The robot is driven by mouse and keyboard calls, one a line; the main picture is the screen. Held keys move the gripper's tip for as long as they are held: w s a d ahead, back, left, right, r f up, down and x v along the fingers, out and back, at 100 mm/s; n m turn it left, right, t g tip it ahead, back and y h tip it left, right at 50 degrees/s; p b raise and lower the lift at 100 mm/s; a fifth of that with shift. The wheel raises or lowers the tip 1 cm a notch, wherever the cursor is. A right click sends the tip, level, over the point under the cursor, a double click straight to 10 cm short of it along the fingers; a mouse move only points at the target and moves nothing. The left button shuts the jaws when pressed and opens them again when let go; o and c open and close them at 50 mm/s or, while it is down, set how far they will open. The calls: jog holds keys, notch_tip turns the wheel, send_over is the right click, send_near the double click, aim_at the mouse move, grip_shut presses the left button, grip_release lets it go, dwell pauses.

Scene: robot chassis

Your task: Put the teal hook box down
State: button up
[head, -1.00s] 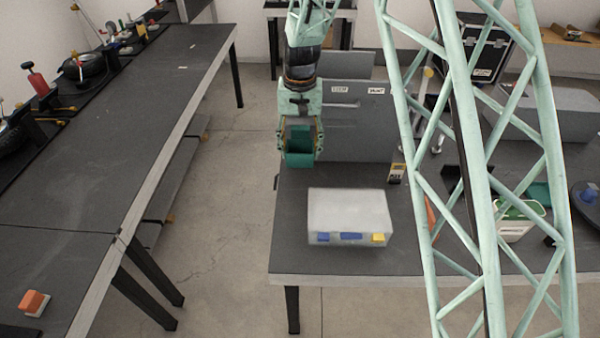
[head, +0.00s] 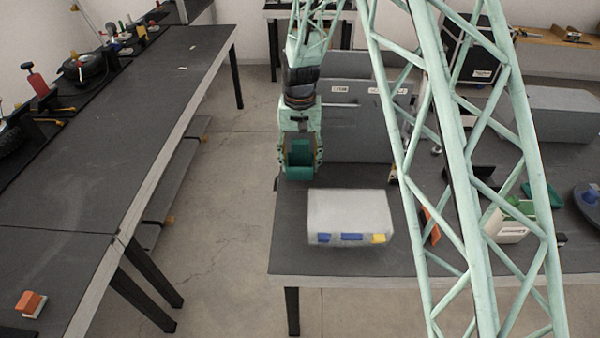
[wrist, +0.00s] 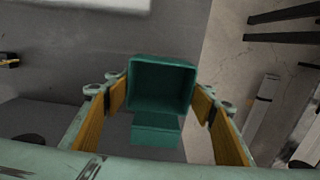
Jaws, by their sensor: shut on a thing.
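The teal hook box (head: 300,154) is a small open-topped box held between the fingers of my gripper (head: 300,160). In the head view it is low over the left back part of the dark table (head: 290,220); I cannot tell if its bottom touches the table. In the wrist view the teal box (wrist: 161,88) shows its open, empty inside, with a lower teal tab toward me. The yellow-padded fingers of my gripper (wrist: 160,95) press on its left and right sides.
A clear-lidded case (head: 350,212) with blue and yellow latches lies just in front of my gripper. A grey cabinet (head: 355,125) stands behind. An open white container (head: 508,222) is to the right. The table's left edge is close to the box, with floor beyond.

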aim_at(300, 144)
notch_tip(300, 144, down, 4)
jog(key=shift+r+b, duration=0.2)
jog(key=shift+b, duration=0.1)
jog(key=shift+w+f, duration=0.2)
jog(key=shift+f, duration=0.35)
jog(key=shift+f, duration=0.15)
jog(key=o, duration=0.9)
jog(key=shift+c, duration=0.2)
jog(key=shift+r, duration=0.2)
notch_tip(300, 144, up, 12)
jog(key=shift+f+p, duration=0.1)
jog(key=shift+p, duration=0.65)
